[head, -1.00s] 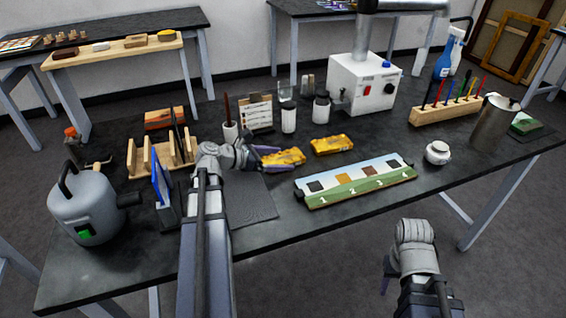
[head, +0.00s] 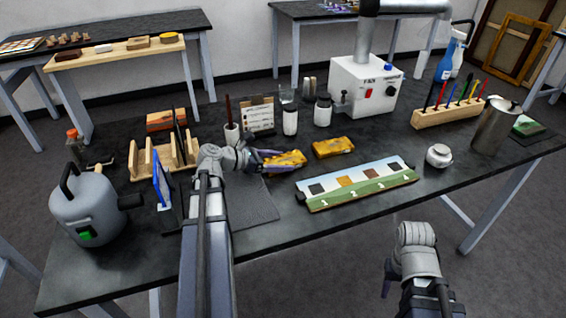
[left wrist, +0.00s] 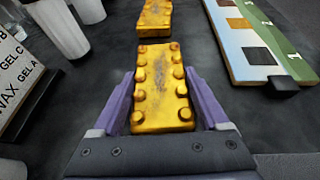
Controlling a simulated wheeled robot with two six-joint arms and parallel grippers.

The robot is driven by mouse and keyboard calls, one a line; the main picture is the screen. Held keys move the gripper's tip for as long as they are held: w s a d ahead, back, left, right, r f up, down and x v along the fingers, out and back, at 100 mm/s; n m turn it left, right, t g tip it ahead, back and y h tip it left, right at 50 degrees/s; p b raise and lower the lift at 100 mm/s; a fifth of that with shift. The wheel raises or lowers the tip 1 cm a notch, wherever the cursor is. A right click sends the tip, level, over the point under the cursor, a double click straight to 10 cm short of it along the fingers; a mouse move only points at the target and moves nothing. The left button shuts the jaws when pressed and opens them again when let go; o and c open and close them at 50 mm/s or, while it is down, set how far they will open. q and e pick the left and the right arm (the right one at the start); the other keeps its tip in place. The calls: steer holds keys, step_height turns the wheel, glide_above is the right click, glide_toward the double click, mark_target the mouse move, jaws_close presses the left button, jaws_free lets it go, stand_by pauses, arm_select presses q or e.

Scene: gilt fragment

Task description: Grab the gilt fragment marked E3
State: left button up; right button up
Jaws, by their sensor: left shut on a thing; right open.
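Two gilt fragments lie on the dark worktable. My left gripper (head: 264,160) is shut on the nearer gilt fragment (head: 290,159), gripping it by its sides. In the left wrist view this fragment (left wrist: 161,85) is a golden block with round knobs along both edges, between the purple fingers. A second gilt fragment (head: 333,147) lies just to its right and also shows beyond it in the left wrist view (left wrist: 154,18). I cannot read an E3 mark on either. My right gripper (head: 387,278) is open and empty, off the table's front edge.
A wooden rack (head: 140,167) and a grey canister (head: 85,212) stand at left. A small white pot (head: 439,156) is at right.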

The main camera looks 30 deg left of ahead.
mark_target(280, 162)
arm_select(q)
step_height(280, 162, up, 10)
steer(key=p, duration=1)
steer(key=shift+d, duration=0.1)
